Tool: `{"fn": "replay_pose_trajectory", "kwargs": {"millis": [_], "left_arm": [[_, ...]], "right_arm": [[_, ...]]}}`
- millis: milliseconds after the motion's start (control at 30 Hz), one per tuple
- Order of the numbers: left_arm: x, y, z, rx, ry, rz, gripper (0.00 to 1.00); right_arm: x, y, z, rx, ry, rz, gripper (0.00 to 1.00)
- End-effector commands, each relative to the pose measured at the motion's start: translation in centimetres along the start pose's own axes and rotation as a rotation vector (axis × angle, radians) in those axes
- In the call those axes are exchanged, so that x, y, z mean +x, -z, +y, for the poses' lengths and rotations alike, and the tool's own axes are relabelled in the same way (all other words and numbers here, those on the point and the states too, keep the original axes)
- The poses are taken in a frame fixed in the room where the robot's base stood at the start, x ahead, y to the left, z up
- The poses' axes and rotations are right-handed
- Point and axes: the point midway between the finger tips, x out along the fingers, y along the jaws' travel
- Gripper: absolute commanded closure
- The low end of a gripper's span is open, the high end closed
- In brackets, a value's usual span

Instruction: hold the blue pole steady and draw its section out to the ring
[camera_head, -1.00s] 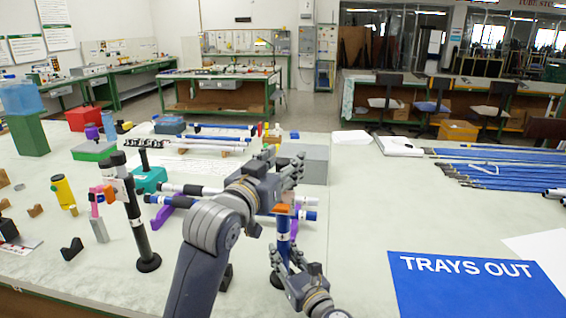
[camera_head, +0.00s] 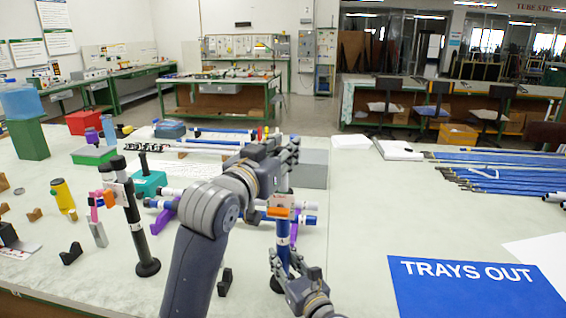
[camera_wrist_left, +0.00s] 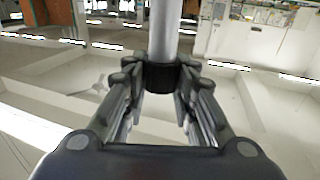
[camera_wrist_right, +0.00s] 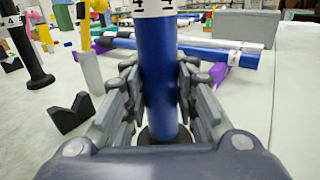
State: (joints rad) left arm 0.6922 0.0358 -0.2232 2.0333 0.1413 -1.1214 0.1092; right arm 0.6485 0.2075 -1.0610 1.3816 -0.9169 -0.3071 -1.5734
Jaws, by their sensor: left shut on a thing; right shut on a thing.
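The blue pole (camera_head: 283,236) stands upright on a dark round foot, with an orange clamp (camera_head: 279,212) and a white label near its top. My right gripper (camera_head: 283,262) is shut around the blue tube low down; the tube also fills the gap between its fingers in the right wrist view (camera_wrist_right: 157,60). My left gripper (camera_head: 290,155) is above the clamp, shut on the pole's section. In the left wrist view this section is a pale grey tube (camera_wrist_left: 165,30) with a black collar (camera_wrist_left: 161,76) between the fingers. I cannot make out the ring.
Blue and white rods on purple rests (camera_head: 165,216) lie behind. A dark V-block (camera_head: 71,254) is front left.

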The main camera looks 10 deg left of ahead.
Motion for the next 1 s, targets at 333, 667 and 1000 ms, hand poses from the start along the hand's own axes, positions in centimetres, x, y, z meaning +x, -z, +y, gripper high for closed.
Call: {"fn": "replay_pose_trajectory", "kwargs": {"millis": [333,667,1000], "left_arm": [[-0.1,0.4,0.0,0.001,0.0,0.005,0.66],[0.0,0.3,0.0,0.001,0.0,0.002,0.53],[-2.7,0.3,0.0,0.002,0.0,0.004,0.53]], "right_arm": [[0.0,0.1,0.0,0.001,0.001,0.002,1.0],[0.0,0.1,0.0,0.001,0.001,0.002,1.0],[0.0,0.1,0.0,0.001,0.001,0.002,1.0]]}}
